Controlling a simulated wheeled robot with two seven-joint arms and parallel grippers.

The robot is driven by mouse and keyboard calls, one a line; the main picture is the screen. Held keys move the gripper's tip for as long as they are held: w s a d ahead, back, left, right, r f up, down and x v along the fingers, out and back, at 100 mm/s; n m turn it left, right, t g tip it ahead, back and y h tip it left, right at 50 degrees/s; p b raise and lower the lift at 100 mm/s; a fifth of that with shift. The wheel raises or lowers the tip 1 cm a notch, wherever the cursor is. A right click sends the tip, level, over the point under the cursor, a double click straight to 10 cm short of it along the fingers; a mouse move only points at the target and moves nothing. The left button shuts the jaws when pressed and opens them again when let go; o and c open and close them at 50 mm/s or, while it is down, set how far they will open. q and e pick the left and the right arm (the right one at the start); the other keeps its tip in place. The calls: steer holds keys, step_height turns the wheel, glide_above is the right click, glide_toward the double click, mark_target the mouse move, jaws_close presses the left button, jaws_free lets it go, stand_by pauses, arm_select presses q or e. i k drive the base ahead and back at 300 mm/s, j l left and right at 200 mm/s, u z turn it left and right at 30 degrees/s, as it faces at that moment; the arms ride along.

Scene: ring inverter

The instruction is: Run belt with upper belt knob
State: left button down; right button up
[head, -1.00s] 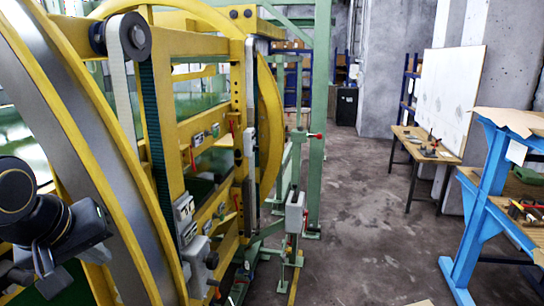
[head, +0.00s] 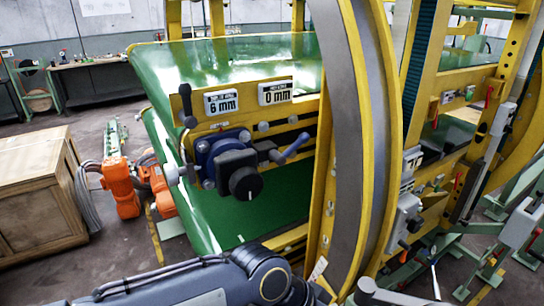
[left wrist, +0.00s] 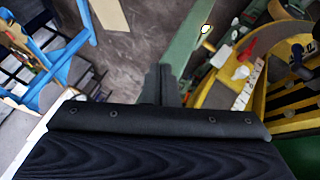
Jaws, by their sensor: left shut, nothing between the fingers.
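The ring inverter has a big yellow and grey ring (head: 352,140) with green belts (head: 235,60) inside a yellow frame. A round black knob (head: 244,184) sits on a blue housing below plates reading 6 mm and 0 mm. A grey box with small dark knobs (head: 408,216) is mounted right of the ring; I cannot tell which is the upper belt knob. My left arm crosses the bottom of the head view; its fingers are not clearly seen there. In the left wrist view my left gripper (left wrist: 161,82) is shut and empty, clear of the machine. My right gripper is not in view.
A wooden crate (head: 38,190) stands at the left, with orange machine parts (head: 122,188) beside it. The left wrist view shows a green post (left wrist: 188,40) ahead, yellow ring frame (left wrist: 288,60) at right and blue bench frame (left wrist: 50,65) at left. Floor between is open.

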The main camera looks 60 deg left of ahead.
mark_target(246, 185)
steer(key=k+l+u, duration=0.1)
steer(key=u, duration=0.3)
steer(key=k+u, duration=0.4)
steer(key=u, duration=1.05)
steer(key=i, duration=0.05)
